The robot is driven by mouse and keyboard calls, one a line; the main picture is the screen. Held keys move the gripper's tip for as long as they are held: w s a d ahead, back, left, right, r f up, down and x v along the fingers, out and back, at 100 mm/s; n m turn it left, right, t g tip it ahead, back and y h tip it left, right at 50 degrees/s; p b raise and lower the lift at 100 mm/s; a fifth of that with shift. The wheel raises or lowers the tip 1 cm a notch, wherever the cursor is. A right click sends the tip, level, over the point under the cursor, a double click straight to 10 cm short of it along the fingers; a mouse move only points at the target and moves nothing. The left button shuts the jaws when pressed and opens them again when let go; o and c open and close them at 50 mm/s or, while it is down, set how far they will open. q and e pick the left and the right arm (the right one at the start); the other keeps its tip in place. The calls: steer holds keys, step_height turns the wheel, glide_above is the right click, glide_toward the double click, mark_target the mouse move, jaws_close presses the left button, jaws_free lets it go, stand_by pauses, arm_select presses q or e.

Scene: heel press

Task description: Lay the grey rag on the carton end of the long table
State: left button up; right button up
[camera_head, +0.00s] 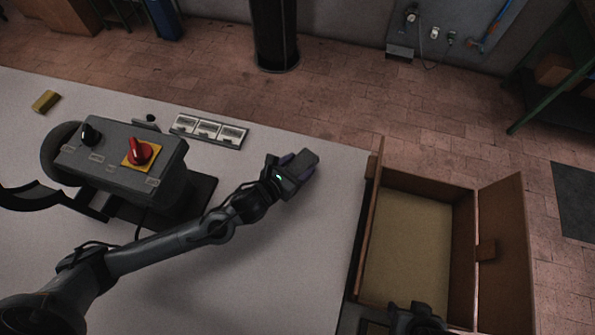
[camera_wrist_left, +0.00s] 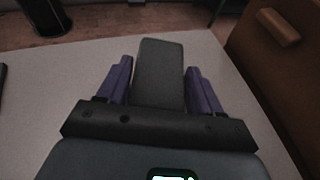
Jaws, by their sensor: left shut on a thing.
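The grey rag (camera_wrist_left: 160,72) looks like a dark, flat, folded slab. In the left wrist view it sits between the two purple fingers of my left gripper (camera_wrist_left: 158,85), which is shut on it. In the head view the left gripper (camera_head: 298,166) holds the rag (camera_head: 308,158) over the pale long table (camera_head: 270,255), near its right end. I cannot tell whether the rag touches the table. An open brown carton (camera_head: 410,185) stands beyond that end. Part of my right gripper (camera_head: 418,318) shows at the bottom edge; its jaws are unclear.
A grey control box with a red knob (camera_head: 140,152) stands on the table at left. A panel of white labelled switches (camera_head: 208,130) and a small yellow block (camera_head: 45,101) lie behind it. The tabletop around the left gripper is clear. The carton's lid (camera_head: 505,250) hangs open at right.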

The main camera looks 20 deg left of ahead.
mark_target(298, 173)
arm_select(q)
steer(key=shift+f, duration=2.1)
steer(key=shift+w, duration=0.1)
steer(key=shift+f, duration=0.2)
arm_select(e)
steer(key=shift+f, duration=0.1)
arm_select(q)
steer(key=o, duration=1)
steer(key=shift+o, duration=0.2)
steer(key=shift+r, duration=0.15)
